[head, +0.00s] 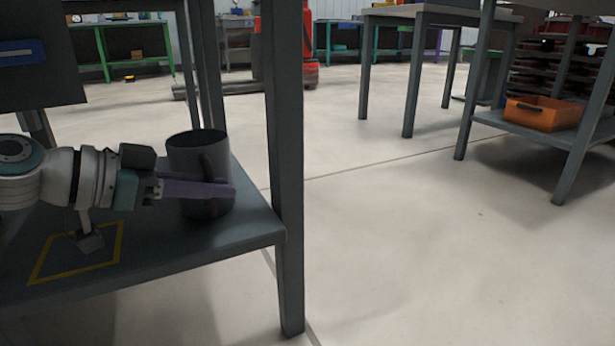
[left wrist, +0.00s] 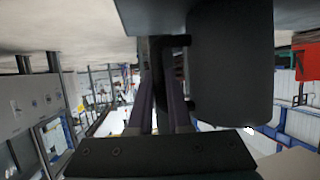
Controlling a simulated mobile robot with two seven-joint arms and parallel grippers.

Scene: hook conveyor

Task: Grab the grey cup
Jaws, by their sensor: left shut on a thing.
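The grey cup (head: 197,155) stands upright on the grey lower shelf (head: 240,232) of a table at the left in the head view. My left gripper (head: 205,188) reaches in from the left, and its purple fingers lie across the cup's near side at the handle. In the left wrist view the cup (left wrist: 232,65) is a dark shape at the upper right. The left gripper's fingers (left wrist: 162,100) are shut on the cup's handle (left wrist: 172,42). I cannot tell whether the cup's base touches the shelf. My right gripper is not in view.
A grey table leg (head: 286,160) stands just right of the cup. A yellow outlined square (head: 112,240) marks the shelf below my left arm. An orange bin (head: 543,113) sits on another table's lower shelf at the right. The middle floor is clear.

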